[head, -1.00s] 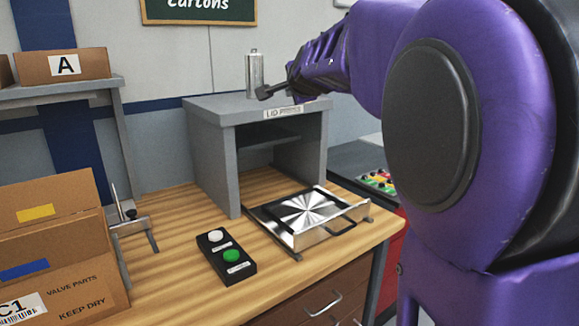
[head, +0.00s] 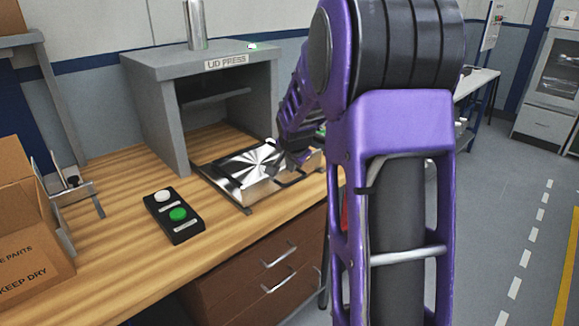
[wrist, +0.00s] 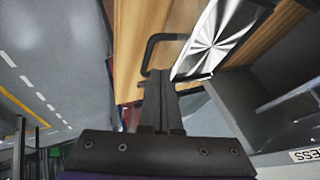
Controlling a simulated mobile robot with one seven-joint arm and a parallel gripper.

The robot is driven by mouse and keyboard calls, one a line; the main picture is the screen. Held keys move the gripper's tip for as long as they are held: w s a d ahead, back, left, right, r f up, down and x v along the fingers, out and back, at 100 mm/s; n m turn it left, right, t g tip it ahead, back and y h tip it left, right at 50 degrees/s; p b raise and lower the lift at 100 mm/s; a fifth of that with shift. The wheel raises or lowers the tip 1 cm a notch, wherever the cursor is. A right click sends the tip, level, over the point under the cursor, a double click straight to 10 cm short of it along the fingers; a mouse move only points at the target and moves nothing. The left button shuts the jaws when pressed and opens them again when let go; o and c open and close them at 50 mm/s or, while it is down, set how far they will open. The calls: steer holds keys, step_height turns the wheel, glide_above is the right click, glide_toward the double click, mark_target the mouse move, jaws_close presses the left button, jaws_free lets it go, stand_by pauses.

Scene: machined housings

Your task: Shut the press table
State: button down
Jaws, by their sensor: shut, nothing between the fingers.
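The press table (head: 237,191) is a shiny metal slide tray with a radial-brushed plate, standing pulled out in front of the grey lid press (head: 150,95). Its dark handle bar is on the front edge; in the wrist view the handle (wrist: 149,52) shows as a black bracket beside the bright table plate (wrist: 212,40). My gripper (wrist: 160,74) is shut and empty, its fingertips close to the handle; I cannot tell whether they touch. In the head view my gripper (head: 292,155) is at the table's front right, partly hidden by my wrist.
A black button box (head: 173,214) with a white and a green button is on the wooden bench (head: 110,235), left of the press table. Cardboard boxes (head: 30,225) stand at left.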

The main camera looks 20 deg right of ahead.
mark_target(288, 180)
steer(key=x, duration=0.7)
steer(key=shift+w+d+f+b, duration=0.1)
steer(key=shift+w+f+b, duration=0.1)
steer(key=shift+f+b, duration=0.1)
steer(key=shift+w, duration=0.1)
